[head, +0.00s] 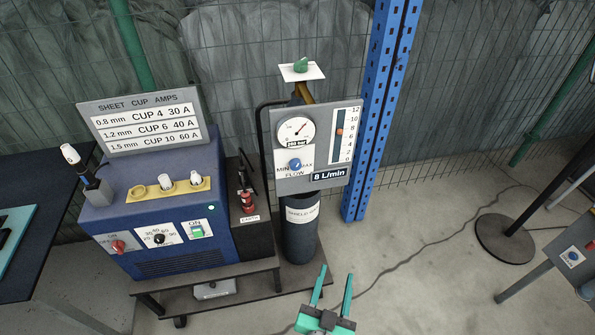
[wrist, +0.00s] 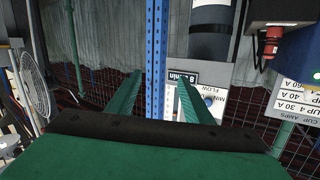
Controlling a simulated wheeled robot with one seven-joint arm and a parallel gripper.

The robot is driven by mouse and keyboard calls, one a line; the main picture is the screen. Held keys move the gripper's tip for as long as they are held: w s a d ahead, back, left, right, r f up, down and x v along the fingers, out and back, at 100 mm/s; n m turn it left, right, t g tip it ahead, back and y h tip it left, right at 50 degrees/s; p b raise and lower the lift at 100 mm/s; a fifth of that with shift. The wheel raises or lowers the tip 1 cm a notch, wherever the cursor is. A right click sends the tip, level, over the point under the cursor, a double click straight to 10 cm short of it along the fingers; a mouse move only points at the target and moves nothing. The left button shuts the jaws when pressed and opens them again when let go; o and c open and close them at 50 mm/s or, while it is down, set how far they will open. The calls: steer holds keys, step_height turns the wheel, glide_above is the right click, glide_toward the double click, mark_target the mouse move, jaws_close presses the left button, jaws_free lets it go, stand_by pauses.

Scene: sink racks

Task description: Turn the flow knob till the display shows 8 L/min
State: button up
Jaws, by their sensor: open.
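The blue flow knob (head: 295,165) sits on the grey regulator panel (head: 325,178), between the words MIN and MAX. The display (head: 329,175) at the panel's lower right reads 8 L/min. A red marker (head: 340,132) stands near 8 on the flow scale. My gripper (head: 334,283) is open and empty, below and in front of the panel, apart from the knob. In the wrist view, my green fingers (wrist: 158,95) are spread, and the panel appears upside down. The display (wrist: 181,77) and part of the knob (wrist: 208,100) show beside the right finger, which hides some of the panel.
A dark gas cylinder (head: 299,240) stands under the panel on a cart. A blue welding machine (head: 165,215) with switches and cups is at left. A blue perforated post (head: 378,110) rises just right of the panel. Open floor (head: 420,240) lies to the right.

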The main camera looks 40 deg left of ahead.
steer(key=w+a+r+n+y, duration=0.4)
steer(key=w+a+r, duration=0.2)
steer(key=a, duration=0.1)
steer(key=n+g+y, duration=0.4)
steer(key=n, duration=0.1)
glide_toward(296, 167)
steer(key=x, duration=0.8)
steer(key=shift+w+a, duration=0.1)
steer(key=c, duration=1.1)
